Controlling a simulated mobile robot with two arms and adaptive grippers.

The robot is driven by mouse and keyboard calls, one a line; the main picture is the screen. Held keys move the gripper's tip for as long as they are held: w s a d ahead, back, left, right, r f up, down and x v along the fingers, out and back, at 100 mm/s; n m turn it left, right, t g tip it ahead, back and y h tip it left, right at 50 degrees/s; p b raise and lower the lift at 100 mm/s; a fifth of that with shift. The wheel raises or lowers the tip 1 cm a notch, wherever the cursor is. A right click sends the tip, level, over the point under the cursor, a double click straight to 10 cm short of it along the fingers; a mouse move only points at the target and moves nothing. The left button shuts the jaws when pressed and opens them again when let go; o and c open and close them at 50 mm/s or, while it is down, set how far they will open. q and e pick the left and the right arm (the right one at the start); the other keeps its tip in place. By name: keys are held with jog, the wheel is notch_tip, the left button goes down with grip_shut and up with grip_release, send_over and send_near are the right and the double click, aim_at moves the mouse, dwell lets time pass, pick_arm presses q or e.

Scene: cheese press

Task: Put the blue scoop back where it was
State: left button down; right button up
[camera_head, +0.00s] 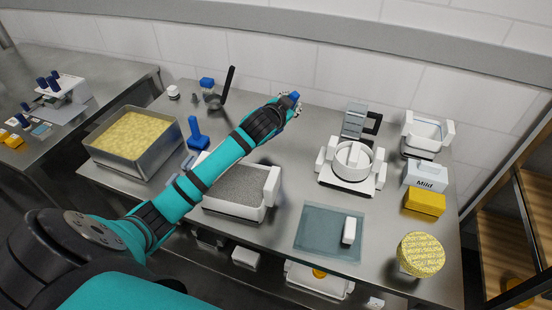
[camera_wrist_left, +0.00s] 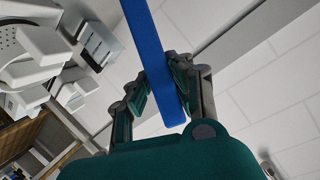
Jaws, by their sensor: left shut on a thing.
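My left gripper (camera_head: 290,105) is at the back middle of the table, in front of the tiled wall. In the left wrist view its two fingers (camera_wrist_left: 163,88) are shut on a long blue bar (camera_wrist_left: 150,45), apparently the blue scoop's handle. The scoop end is out of that view. In the head view only a small blue bit (camera_head: 294,96) shows at the gripper. Another blue tool (camera_head: 196,132) with a flat foot stands beside the curd tray. My right gripper is not in view.
A metal tray of yellow curd (camera_head: 132,131) is at left. A white grey-filled box (camera_head: 243,207) lies below my left arm. A white press (camera_head: 347,187), a teal mat (camera_head: 313,228), a "Mild" box (camera_head: 424,176) and a yellow block (camera_head: 423,205) stand right.

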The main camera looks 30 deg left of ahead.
pick_arm(q)
notch_tip(320, 180, down, 10)
jog(key=shift+w, duration=0.2)
dwell(0.3)
jog(key=shift+d, duration=0.1)
jog(key=c, duration=1.2)
grip_release()
jog(key=shift+f, duration=0.1)
jog(key=v, duration=1.2)
